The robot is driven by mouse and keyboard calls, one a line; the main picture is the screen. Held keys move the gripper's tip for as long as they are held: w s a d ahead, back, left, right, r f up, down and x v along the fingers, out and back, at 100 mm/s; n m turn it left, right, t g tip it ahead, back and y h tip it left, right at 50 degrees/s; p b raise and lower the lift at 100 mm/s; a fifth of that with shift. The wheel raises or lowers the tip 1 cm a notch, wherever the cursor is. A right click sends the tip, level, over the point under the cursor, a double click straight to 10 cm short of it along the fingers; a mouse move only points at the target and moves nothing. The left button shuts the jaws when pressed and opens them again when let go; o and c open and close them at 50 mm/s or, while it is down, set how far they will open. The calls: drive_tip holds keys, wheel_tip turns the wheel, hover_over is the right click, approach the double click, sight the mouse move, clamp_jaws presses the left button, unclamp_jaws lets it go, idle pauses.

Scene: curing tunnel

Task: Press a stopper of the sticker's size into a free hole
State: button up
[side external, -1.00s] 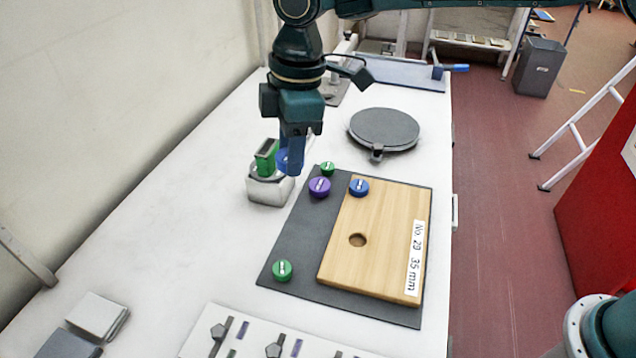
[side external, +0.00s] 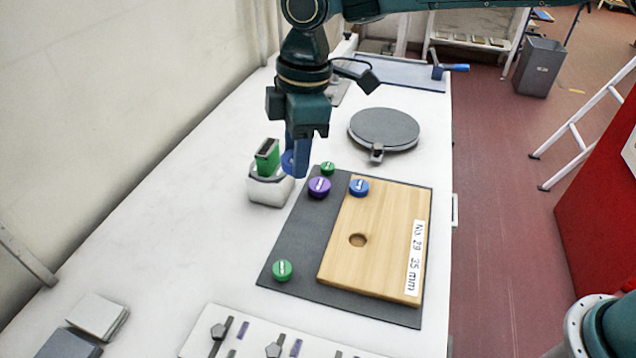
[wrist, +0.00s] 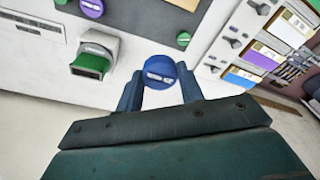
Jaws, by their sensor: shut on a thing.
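My gripper (side external: 297,166) is shut on a blue stopper (wrist: 159,72), which shows between the fingers in the wrist view. In the side view it is above the table, left of the dark mat (side external: 297,238). The wooden board (side external: 385,215) lies on the mat. Its white sticker (side external: 415,258) appears to read "No. 29 35 mm". One open hole (side external: 357,240) shows empty in the board. Another blue stopper (side external: 359,187) sits at the board's far left corner. A purple stopper (side external: 319,187) and two green stoppers (side external: 327,168) (side external: 282,270) lie on the mat.
A white block with a green top (side external: 267,160) stands close left of my gripper. A round grey plate (side external: 384,128) lies behind the mat. A white panel with knobs (side external: 250,335) is at the front.

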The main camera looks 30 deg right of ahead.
drive_tip(key=s+d+f, duration=0.5)
drive_tip(key=d+f, duration=0.4)
drive_tip(key=f, duration=0.1)
drive_tip(key=shift+d, duration=0.3)
drive_tip(key=shift+s+f, duration=0.1)
drive_tip(key=shift+f, duration=0.2)
drive_tip(key=shift+f, duration=3)
drive_tip(key=shift+f, duration=0.8)
drive_tip(key=o, duration=1.4)
drive_tip(key=shift+r, duration=0.15)
drive_tip(key=shift+r, duration=3.4)
